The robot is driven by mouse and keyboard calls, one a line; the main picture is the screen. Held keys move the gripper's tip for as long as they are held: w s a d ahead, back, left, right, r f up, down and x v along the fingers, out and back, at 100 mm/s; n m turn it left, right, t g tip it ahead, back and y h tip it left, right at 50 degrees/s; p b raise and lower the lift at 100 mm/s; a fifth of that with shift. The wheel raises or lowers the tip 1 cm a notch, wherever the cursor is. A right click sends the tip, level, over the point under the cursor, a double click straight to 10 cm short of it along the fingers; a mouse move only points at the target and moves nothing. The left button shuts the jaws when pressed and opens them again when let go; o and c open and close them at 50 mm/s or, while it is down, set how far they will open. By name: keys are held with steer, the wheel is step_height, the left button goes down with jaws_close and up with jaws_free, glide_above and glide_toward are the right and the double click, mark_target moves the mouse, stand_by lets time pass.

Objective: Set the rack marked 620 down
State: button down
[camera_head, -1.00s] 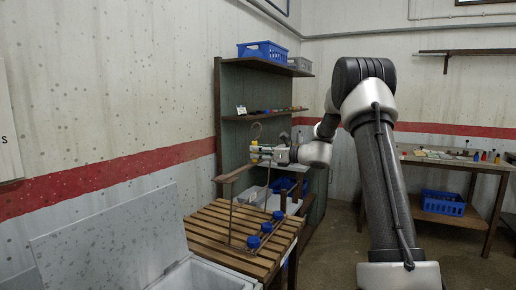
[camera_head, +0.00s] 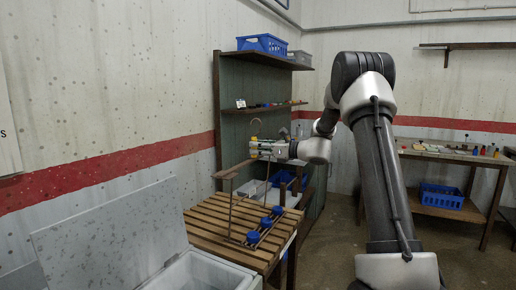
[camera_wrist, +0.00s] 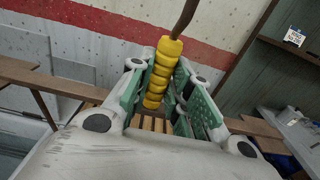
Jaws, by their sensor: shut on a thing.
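My gripper (camera_head: 257,148) is shut on the yellow ribbed grip, which also shows in the wrist view (camera_wrist: 163,72). A dark hook (camera_head: 256,124) rises above the grip, clear of my fingers. Below, above or on the slatted table (camera_head: 212,222), is a thin brown frame with blue caps (camera_head: 266,222) in a slanting row low down. I take this for the held rack, though the link to the grip is partly hidden. I cannot tell whether its base touches the slats. No 620 marking is legible on it.
A brown bar (camera_head: 235,170) stands over the table near my gripper and crosses behind it in the wrist view (camera_wrist: 75,87). An open white chest (camera_head: 195,272) is at the front left. Shelves (camera_head: 262,57) stand behind. The table's left slats are clear.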

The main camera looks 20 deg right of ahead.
jaws_free()
steer(key=shift+f, duration=0.1)
stand_by(0.5)
stand_by(0.8)
steer(key=v, duration=1.2)
steer(key=shift+f, duration=0.2)
stand_by(1.0)
stand_by(0.4)
